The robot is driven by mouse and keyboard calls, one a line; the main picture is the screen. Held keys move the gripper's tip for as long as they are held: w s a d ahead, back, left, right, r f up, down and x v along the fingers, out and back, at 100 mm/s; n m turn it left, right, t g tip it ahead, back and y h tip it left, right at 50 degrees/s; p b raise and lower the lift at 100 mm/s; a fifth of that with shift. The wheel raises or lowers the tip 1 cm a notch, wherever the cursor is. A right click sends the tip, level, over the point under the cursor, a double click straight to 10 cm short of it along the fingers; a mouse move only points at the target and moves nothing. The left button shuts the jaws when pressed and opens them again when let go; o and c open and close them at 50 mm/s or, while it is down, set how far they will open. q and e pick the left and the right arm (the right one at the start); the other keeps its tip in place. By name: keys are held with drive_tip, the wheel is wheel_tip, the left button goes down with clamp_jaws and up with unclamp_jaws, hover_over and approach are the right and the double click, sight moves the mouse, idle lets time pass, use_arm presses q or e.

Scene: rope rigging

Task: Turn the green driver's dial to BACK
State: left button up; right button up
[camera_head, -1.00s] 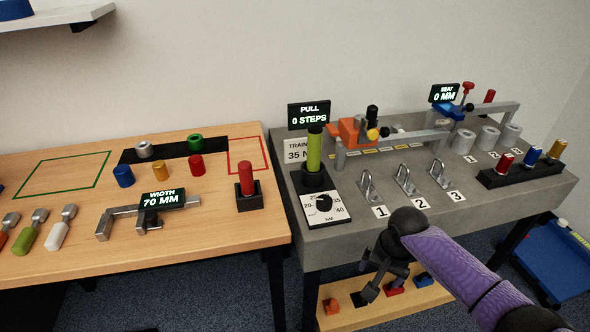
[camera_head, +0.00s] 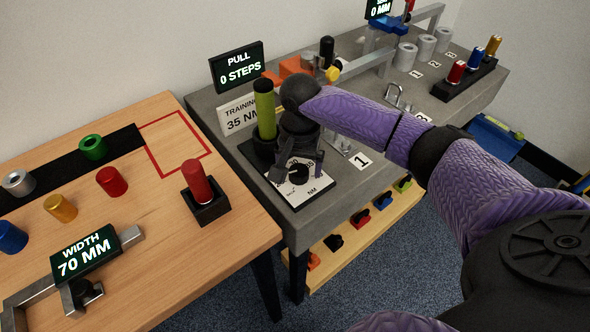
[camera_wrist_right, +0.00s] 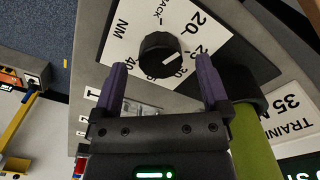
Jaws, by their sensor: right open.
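The green driver (camera_head: 265,110) stands upright in a black holder at the grey bench's left end. Its dial is a black knob (camera_head: 298,174) on a white plate (camera_head: 315,189) marked in NM. In the right wrist view the knob (camera_wrist_right: 155,48) carries a white line pointing right and slightly up, toward the numbers side; the exact number is unclear. BACK is printed at that view's top edge, partly cut off. My right gripper (camera_head: 296,163) is open above the plate. In the wrist view its fingers (camera_wrist_right: 162,68) lie on either side of the knob, with no clear contact. My left gripper is out of view.
The driver and a training card (camera_head: 238,114) reading 35 N stand close to my right gripper. A PULL display (camera_head: 237,67) reads 0 STEPS behind. Metal hooks (camera_head: 394,97) lie right, beneath my arm.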

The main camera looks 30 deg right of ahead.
drive_tip(key=shift+f, duration=0.85)
drive_tip(key=shift+r, duration=0.1)
